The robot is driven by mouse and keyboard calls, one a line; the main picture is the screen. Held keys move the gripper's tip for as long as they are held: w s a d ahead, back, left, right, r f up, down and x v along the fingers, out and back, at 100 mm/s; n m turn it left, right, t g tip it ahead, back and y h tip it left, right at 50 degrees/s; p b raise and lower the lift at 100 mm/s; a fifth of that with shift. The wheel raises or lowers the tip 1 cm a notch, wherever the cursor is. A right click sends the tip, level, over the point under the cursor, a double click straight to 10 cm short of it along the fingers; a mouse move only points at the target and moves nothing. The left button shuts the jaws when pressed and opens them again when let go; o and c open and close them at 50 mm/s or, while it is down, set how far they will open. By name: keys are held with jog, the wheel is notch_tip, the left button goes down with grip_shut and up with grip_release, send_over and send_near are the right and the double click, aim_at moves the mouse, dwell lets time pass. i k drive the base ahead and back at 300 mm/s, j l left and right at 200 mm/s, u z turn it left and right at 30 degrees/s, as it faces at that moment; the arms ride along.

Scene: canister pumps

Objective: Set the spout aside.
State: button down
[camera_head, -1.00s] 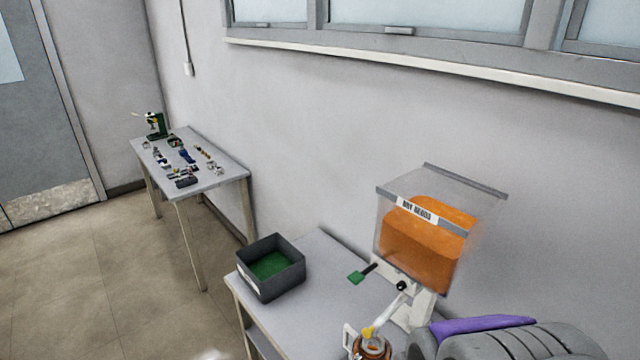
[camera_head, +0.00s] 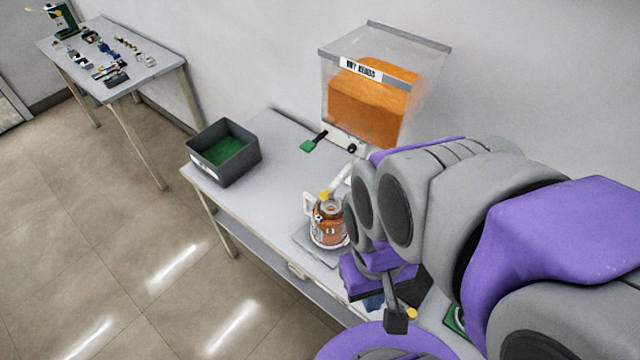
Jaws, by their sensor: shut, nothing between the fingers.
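The spout looks to be the pale tube (camera_head: 342,180) with a yellow tip. It slopes down from the clear dispenser (camera_head: 372,95) to the mouth of a jug (camera_head: 325,225) holding orange contents. The jug stands upright on a grey plate on the near table (camera_head: 240,160); my arm partly hides its right side. My gripper (camera_head: 396,318) is at the lower middle, in front of and to the right of the jug, apart from it and the spout. Its dark fingers point down and are shut with nothing visible in them.
A dark grey bin (camera_head: 222,155) with a green inside stands at the table's left end. The tabletop between bin and jug is clear. Another table (camera_head: 150,68) with small parts stands at the back left.

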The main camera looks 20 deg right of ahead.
aim_at(329, 193)
jog(key=k+j+u, duration=0.15)
jog(key=j, duration=0.2)
jog(key=k+j+u, duration=0.15)
jog(key=j, duration=0.2)
jog(key=k+j+u, duration=0.15)
jog(key=j, duration=0.2)
